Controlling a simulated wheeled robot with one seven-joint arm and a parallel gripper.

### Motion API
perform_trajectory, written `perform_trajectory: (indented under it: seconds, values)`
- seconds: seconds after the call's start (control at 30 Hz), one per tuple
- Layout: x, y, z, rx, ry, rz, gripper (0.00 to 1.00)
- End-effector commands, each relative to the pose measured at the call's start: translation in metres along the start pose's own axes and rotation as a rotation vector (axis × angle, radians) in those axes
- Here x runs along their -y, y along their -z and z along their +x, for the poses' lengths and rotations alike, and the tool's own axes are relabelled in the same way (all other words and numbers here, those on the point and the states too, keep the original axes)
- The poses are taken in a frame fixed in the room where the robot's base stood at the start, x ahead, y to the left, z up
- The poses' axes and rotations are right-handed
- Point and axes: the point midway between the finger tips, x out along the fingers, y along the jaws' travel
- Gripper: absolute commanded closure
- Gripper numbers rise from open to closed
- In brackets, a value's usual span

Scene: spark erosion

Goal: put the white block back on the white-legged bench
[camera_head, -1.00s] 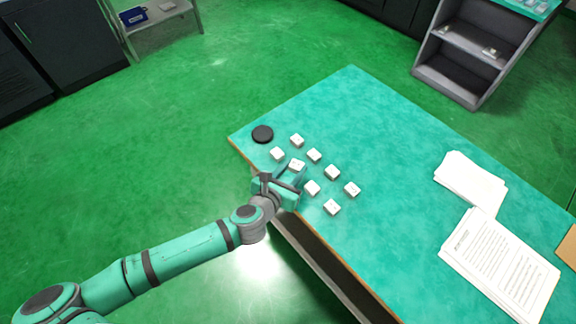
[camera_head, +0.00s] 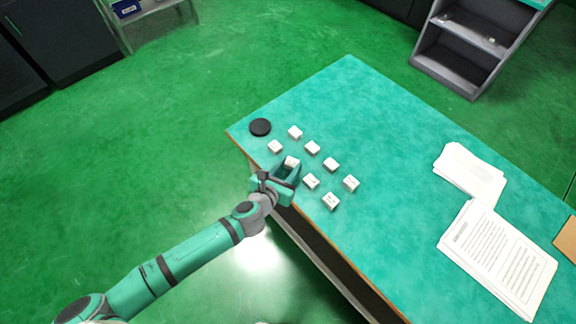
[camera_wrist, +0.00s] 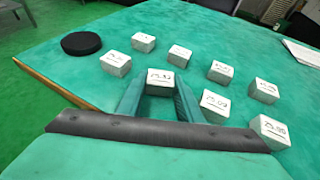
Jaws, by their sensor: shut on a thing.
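My gripper (camera_head: 291,167) is at the near left edge of a green-topped table (camera_head: 390,130). It is shut on a white block (camera_head: 291,161).
A black disc (camera_head: 260,127) lies at the table's left corner. Papers (camera_head: 497,258) lie at the right. A grey shelf unit (camera_head: 462,50) stands behind. A light-legged stand (camera_head: 150,18) with a blue box (camera_head: 126,8) is at the upper left. Green floor (camera_head: 130,150) at the left is clear.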

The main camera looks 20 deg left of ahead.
Motion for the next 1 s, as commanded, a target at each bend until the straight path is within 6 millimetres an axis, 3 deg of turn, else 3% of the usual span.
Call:
perform_trajectory:
  seconds: [0.07, 0.1, 0.17, 0.57, 1.0]
  values:
    - [0.002, 0.002, 0.002, 0.000, 0.002, 0.000, 0.96]
    - [0.002, 0.002, 0.001, -0.001, 0.003, 0.000, 0.58]
    - [0.002, 0.002, 0.002, 0.000, 0.003, 0.001, 0.49]
    - [-0.001, -0.001, -0.005, -0.001, -0.001, 0.001, 0.49]
    - [-0.002, 0.000, -0.086, -0.001, -0.003, -0.001, 0.49]
